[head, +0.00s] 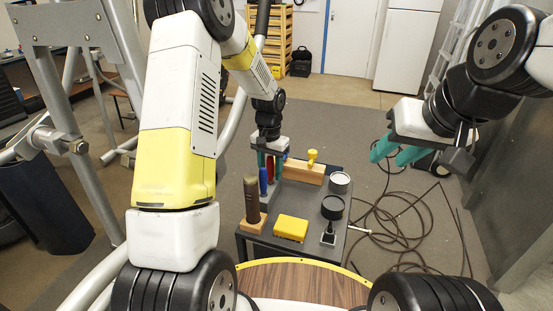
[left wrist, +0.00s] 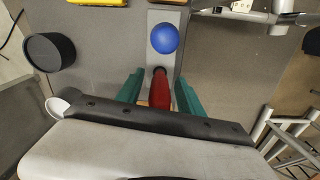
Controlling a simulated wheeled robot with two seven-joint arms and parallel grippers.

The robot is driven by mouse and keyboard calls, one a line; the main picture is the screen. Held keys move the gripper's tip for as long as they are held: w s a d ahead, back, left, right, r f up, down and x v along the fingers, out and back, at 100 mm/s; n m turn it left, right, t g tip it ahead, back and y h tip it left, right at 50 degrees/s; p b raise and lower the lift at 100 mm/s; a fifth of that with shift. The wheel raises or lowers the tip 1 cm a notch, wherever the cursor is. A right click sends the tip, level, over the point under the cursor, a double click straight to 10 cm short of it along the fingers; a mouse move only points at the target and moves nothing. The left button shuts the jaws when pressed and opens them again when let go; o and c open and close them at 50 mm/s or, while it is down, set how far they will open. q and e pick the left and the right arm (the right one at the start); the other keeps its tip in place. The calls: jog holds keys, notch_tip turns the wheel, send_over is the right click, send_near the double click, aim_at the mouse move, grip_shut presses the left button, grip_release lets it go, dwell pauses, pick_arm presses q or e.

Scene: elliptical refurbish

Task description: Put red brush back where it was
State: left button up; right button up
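The red brush (left wrist: 160,90) stands between the teal fingers of my left gripper (left wrist: 158,92) in the left wrist view, with a narrow gap on each side. In the head view the red brush (head: 270,168) shows just under my left gripper (head: 273,158), beside a blue-handled tool (head: 263,182). Its round blue top (left wrist: 164,38) is in front of the red brush in the wrist view. Both seem to stand in a grey holder (left wrist: 154,18). The red brush's lower end is hidden. My right gripper (head: 397,152) is open and empty, off to the right above the floor.
The grey table (head: 305,253) carries a yellow box (head: 291,228), a black cylinder (head: 332,207), a white-topped can (head: 340,182), a small black bottle (head: 328,237), a brown upright tool (head: 252,200) and a wooden block (head: 303,172). Cables (head: 405,225) lie on the floor at right.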

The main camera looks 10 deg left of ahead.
pick_arm(q)
jog(key=shift+r, duration=0.1)
notch_tip(320, 180, up, 12)
jog(key=shift+f, duration=0.15)
jog(key=s+a+r+n+t+h, duration=0.15)
jog(key=s+r+t, duration=0.25)
jog(key=s+r, duration=1.15)
jog(key=s+f+n+t, duration=0.1)
jog(key=s+n+t, duration=0.1)
jog(key=s, duration=0.8)
jog(key=shift+s+a+h, duration=0.2)
jog(key=shift+a+h, duration=0.15)
